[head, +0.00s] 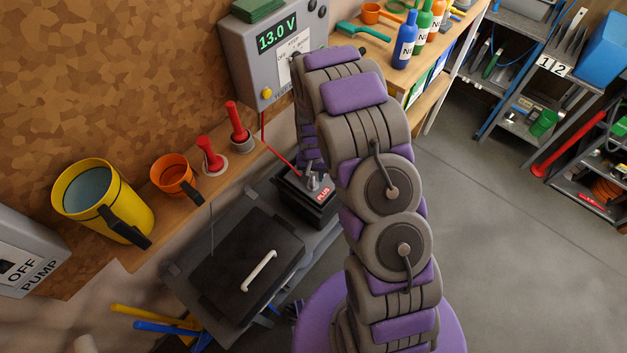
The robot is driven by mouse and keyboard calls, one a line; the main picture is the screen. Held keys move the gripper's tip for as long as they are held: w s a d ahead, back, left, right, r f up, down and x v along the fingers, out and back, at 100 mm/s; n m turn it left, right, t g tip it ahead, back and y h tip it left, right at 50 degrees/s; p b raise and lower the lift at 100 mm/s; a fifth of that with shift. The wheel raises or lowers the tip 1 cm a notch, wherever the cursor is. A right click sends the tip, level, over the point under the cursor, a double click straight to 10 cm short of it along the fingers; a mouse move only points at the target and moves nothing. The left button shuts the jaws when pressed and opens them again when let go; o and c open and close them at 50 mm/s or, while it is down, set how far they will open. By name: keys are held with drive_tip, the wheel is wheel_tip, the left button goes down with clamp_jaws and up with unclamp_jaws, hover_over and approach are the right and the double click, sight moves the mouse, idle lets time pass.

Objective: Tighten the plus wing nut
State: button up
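The plus terminal block (304,203) is dark, with a red PLUS label (323,191), and sits left of my arm. A small grey metal piece (313,183) stands on top beside the label and looks like the wing nut on its post, but its shape is too small to be sure. A red cable (281,157) runs down to the block from the grey meter box. My arm's far end, with my gripper (311,164), comes down just above the block, largely hidden behind my own arm links. I cannot make out its fingers or whether they touch the metal piece.
The meter box (268,54) reads 13.0 V. A black lidded box with a white handle (259,271) lies in front. A shelf holds a yellow mug (100,200), an orange mug (173,176) and two red-handled items. Bottles (405,45) stand on a bench.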

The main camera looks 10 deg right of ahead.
sight(313, 181)
drive_tip(key=f, duration=0.3)
drive_tip(key=shift+a, duration=0.3)
drive_tip(key=shift+d+f+b, duration=0.1)
drive_tip(key=shift+f+b, duration=0.05)
drive_tip(key=shift+b, duration=0.15)
drive_tip(key=shift+d, duration=0.15)
drive_tip(key=shift+c, duration=0.4)
clamp_jaws()
